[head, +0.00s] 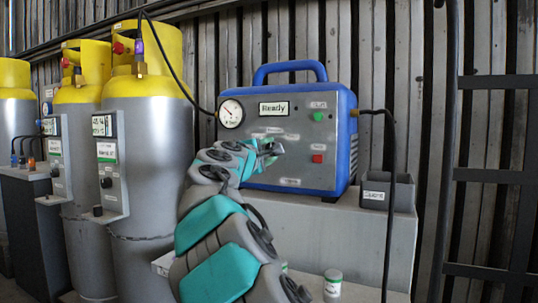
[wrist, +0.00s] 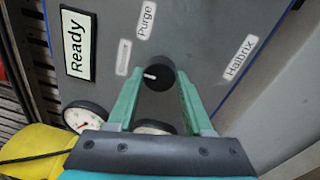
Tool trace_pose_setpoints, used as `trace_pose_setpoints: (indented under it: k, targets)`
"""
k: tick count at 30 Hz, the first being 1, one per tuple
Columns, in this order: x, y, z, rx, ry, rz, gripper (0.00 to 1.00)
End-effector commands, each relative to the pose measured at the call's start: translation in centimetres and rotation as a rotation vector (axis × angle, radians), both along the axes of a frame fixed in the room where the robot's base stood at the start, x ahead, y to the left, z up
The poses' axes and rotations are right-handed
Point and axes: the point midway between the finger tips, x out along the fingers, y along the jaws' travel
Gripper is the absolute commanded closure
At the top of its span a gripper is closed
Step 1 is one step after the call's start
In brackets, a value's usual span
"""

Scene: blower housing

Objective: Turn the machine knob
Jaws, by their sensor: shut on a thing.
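The machine (head: 343,130) is a blue-cased unit with a grey front panel and a screen reading "Ready" (head: 274,108). Its black round knob (wrist: 159,80) has a white pointer mark and sits near the "Purge" label (wrist: 146,20) in the wrist view. My gripper (head: 268,151) reaches the panel from the lower left and hides the knob in the head view. In the wrist view, the green fingers of my gripper (wrist: 159,75) stand on both sides of the knob, shut on it. The white pointer mark points left in that view.
A gauge (head: 231,113), a green button (head: 318,116) and a red button (head: 317,158) are on the panel. Yellow-topped grey cylinders (head: 150,140) stand at left. A small dark bin (head: 387,193) and a cable (head: 391,140) are at right. A small jar (head: 333,283) is at the bottom.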

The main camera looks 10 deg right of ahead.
Motion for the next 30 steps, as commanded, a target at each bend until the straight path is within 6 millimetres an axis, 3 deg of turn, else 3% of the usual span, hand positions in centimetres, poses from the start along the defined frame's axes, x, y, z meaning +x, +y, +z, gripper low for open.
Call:
trace_pose_setpoints:
  k: [13,14,22,30]
  targets:
    - [-0.01,-0.20,-0.17,0.009,-0.003,-0.005,1.00]
    - [-0.02,-0.21,-0.17,0.009,-0.003,-0.005,0.48]
    - [-0.01,-0.11,-0.10,0.008,-0.004,-0.003,0.19]
    - [-0.10,0.03,-0.05,0.008,-0.005,-0.002,0.19]
